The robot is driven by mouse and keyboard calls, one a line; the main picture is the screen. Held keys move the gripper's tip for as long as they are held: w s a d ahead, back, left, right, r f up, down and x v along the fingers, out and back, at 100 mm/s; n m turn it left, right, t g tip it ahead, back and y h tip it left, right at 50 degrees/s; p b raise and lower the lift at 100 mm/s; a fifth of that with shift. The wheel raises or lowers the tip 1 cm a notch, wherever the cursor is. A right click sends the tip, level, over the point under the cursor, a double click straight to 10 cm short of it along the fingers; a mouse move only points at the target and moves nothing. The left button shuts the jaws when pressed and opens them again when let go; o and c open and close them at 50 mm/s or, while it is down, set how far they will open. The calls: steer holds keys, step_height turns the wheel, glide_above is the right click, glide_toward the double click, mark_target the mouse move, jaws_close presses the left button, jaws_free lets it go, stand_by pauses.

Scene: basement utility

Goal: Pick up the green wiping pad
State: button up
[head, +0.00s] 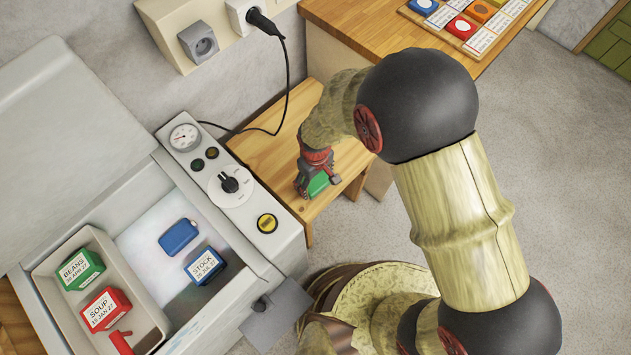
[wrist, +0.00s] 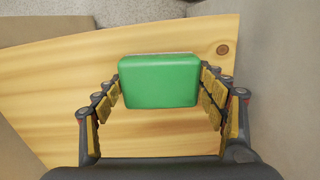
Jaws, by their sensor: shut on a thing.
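The green wiping pad (wrist: 158,82) is a rounded green block with a pale edge along its far side. In the wrist view it sits between the two fingers of my gripper (wrist: 160,92), which are shut on it from left and right. In the head view my gripper (head: 318,182) points down over the low wooden stand, with part of the green pad (head: 318,184) showing between its fingers. The gripper hides the rest of the pad. I cannot tell whether the pad touches the wood.
The low wooden stand (head: 268,156) is otherwise bare. At left is an open chest with a grey tray (head: 140,308), labelled blocks and a blue block (head: 178,237). A wooden counter (head: 370,25) holds a card board.

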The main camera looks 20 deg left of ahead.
mark_target(316, 180)
steer(key=c, duration=0.3)
steer(key=shift+c, duration=0.2)
step_height(316, 180, up, 10)
steer(key=p, duration=0.3)
steer(key=shift+p, duration=0.35)
steer(key=o, duration=0.6)
steer(key=shift+c, duration=1.1)
